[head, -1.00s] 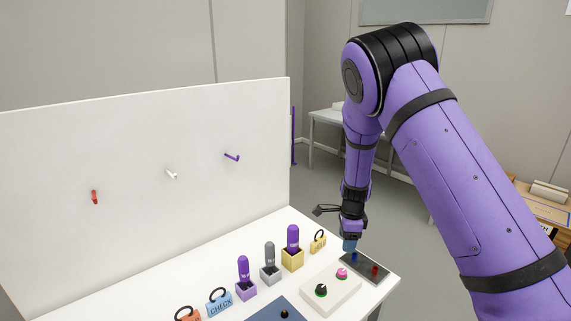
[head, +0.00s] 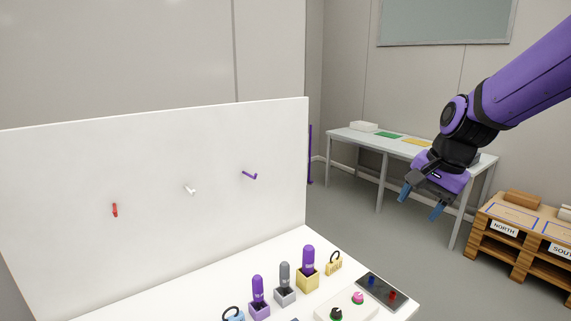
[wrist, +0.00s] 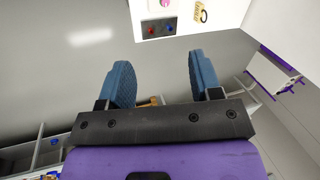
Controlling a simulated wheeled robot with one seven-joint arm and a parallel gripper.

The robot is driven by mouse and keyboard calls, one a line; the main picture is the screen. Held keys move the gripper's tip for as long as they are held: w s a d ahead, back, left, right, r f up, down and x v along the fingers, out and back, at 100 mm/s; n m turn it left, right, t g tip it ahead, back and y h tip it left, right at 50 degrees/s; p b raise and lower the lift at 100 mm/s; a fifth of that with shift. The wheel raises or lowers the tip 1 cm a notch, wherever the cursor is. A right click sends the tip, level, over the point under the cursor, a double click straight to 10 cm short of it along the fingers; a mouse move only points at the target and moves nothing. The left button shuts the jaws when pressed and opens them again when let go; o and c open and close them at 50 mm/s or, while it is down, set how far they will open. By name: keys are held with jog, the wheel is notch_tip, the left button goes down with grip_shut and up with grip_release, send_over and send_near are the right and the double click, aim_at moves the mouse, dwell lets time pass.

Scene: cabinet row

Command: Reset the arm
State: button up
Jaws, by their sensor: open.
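My gripper (head: 422,201) is open and empty in the head view. It hangs in the air to the right of the white cabinet top, in front of the grey table at the back. Its two blue fingertips stand apart. In the wrist view my gripper (wrist: 163,85) also shows with its blue fingers spread and nothing between them. My purple arm reaches in from the upper right of the head view.
A white worktop (head: 290,245) with an upright panel (head: 150,180) and pegs holds purple and grey handles in boxes, a switch plate (head: 382,290) and tags. A grey table (head: 345,140) stands behind. Pallets (head: 500,243) stand at the right.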

jog(key=s+d+r+n+t+h, duration=0.1)
jog(key=s+r+n, duration=0.2)
jog(key=s, duration=0.7)
jog(key=s+d+r+n+t+h, duration=0.1)
jog(key=s+r+n, duration=0.3)
jog(key=s, duration=0.7)
jog(key=shift+d+n+t, duration=0.4)
jog(key=shift+d+n, duration=0.35)
jog(key=shift+n, duration=0.05)
